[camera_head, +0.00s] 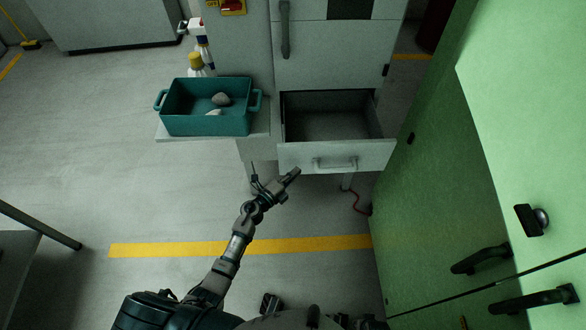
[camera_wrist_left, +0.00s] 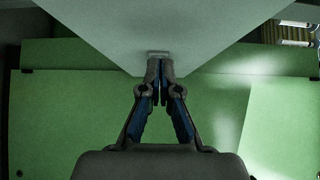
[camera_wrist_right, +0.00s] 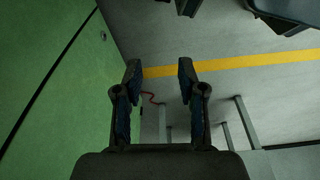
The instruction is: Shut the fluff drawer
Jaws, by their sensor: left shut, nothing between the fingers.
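The fluff drawer (camera_head: 336,156) is a pale grey drawer, pulled well out of the machine, with a bar handle on its front. Its inside looks empty. My left gripper (camera_head: 297,172) is shut and empty at the lower left of the drawer front; I cannot tell whether it touches. In the left wrist view my left gripper (camera_wrist_left: 160,66) points at a grey panel (camera_wrist_left: 165,25), seemingly part of the drawer. My right gripper (camera_wrist_right: 160,68) is open and empty over the floor in the right wrist view. I cannot make it out in the head view.
A teal bin (camera_head: 206,124) holding pale lumps stands on a shelf left of the drawer, with bottles behind it. A green cabinet (camera_head: 440,190) with black handles stands close on the right. A red cable (camera_head: 360,203) hangs below the drawer. The floor in front is clear.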

